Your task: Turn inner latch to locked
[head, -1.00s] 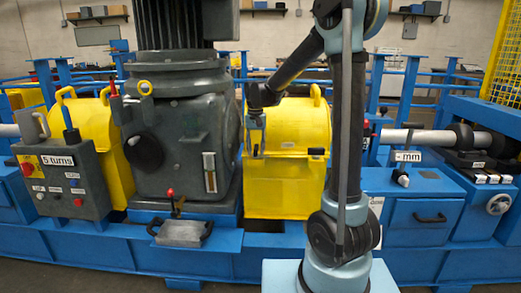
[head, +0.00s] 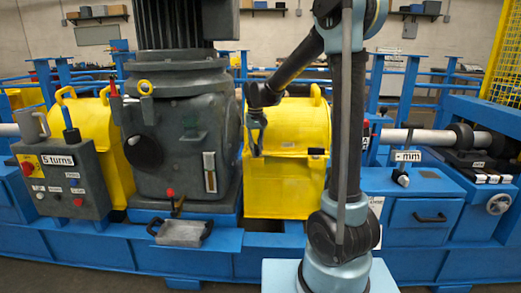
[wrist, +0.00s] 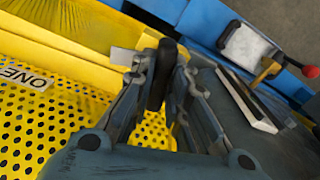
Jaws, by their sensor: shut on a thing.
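My gripper (head: 256,142) is at the left edge of the yellow guard (head: 289,185), beside the grey gearbox housing. In the wrist view my gripper (wrist: 163,72) has its two fingers on either side of a dark, rounded latch handle (wrist: 159,78), shut on it. I take this handle for the inner latch. A light metal tab (wrist: 122,56) shows just left of the fingers. The latch's base and pivot are hidden behind the fingers, so I cannot tell whether it is locked. In the head view the handle is too small to make out clearly.
The gearbox housing (head: 180,145) stands close to the left of my gripper. A red-knobbed lever (head: 171,193) and a grey tray-like cover (head: 183,232) are below it. A label (wrist: 27,77) sits on the perforated yellow guard. The control box (head: 63,180) is far left.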

